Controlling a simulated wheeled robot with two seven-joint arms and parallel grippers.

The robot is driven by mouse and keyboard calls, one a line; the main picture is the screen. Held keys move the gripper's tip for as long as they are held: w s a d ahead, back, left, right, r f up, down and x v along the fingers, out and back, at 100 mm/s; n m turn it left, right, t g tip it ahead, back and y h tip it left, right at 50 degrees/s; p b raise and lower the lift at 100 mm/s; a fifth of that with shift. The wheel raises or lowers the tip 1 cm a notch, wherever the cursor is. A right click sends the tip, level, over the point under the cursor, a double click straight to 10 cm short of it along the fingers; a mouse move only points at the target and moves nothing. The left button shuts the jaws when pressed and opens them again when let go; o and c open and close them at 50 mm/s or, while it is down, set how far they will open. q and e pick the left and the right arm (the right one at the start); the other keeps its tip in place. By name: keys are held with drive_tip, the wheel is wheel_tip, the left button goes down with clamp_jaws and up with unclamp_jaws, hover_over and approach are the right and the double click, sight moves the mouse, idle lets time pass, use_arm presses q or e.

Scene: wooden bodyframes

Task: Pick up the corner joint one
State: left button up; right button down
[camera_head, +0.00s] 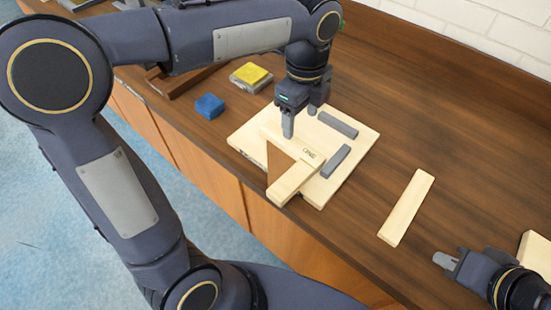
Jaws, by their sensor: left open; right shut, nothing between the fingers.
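The pale wooden corner joint (297,178), an angled piece with small dark lettering near its bend, lies at the front of a pale square board (255,125) on the table. A brown triangular area shows between its arms. My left gripper (300,120) points down over the board, just behind the corner joint. It is open, with its fingers apart and nothing seen between them. Whether a finger touches the joint, I cannot tell. My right gripper (445,261) is shut and empty at the lower right, away from the board.
Bare brown table (430,110) extends at the back right.

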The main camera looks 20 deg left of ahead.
sight(300, 147)
use_arm(q)
drive_tip(key=shift+s+f+m, duration=0.1)
drive_tip(key=shift+f+m, duration=0.2)
drive_tip(key=shift+f, duration=0.25)
drive_tip(key=f, duration=0.6)
drive_tip(key=shift+s+d+f, duration=0.15)
drive_tip(key=shift+d+f, duration=0.15)
drive_tip(key=shift+f, duration=0.1)
drive_tip(key=c, duration=1.2)
drive_tip(key=shift+r, duration=0.15)
